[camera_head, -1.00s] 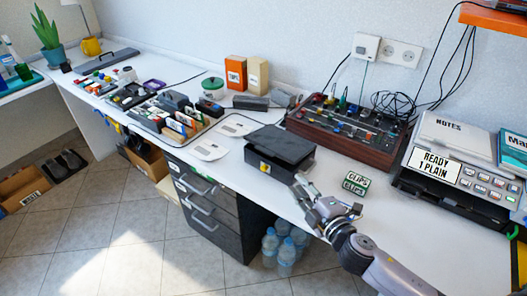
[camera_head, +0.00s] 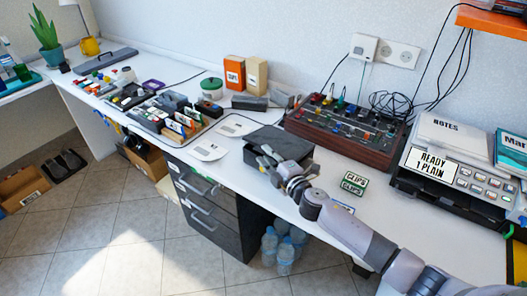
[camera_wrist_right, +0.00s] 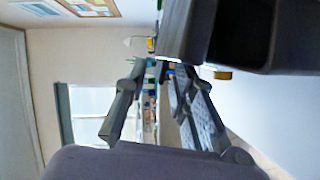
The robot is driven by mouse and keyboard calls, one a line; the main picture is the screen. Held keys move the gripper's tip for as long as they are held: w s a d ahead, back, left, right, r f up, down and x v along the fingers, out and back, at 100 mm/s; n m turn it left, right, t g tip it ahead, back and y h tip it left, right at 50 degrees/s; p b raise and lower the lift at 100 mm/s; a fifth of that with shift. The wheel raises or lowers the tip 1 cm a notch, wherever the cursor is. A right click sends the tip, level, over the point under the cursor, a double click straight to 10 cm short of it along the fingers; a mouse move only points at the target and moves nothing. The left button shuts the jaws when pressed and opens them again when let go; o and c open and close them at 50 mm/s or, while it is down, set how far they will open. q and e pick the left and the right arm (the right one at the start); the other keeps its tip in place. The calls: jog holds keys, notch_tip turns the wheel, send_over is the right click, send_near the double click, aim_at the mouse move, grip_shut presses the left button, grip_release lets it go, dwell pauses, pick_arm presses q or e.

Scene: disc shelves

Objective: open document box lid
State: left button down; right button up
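The dark grey document box (camera_head: 262,137) stands on the white desk near its front edge. Its flat lid (camera_head: 283,140) looks down in the head view. My right gripper (camera_head: 267,166) is at the front of the box and hides most of that face. In the right wrist view its two fingers (camera_wrist_right: 160,78) are apart with nothing between them. I cannot tell whether a finger touches the lid. My left gripper is not in view.
A brown mixer panel (camera_head: 345,132) stands behind the box. White discs (camera_head: 206,150) and a crowded tray (camera_head: 170,122) are to the left.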

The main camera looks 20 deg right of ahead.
jog(key=shift+x, duration=1.35)
jog(key=shift+c, duration=0.3)
grip_shut()
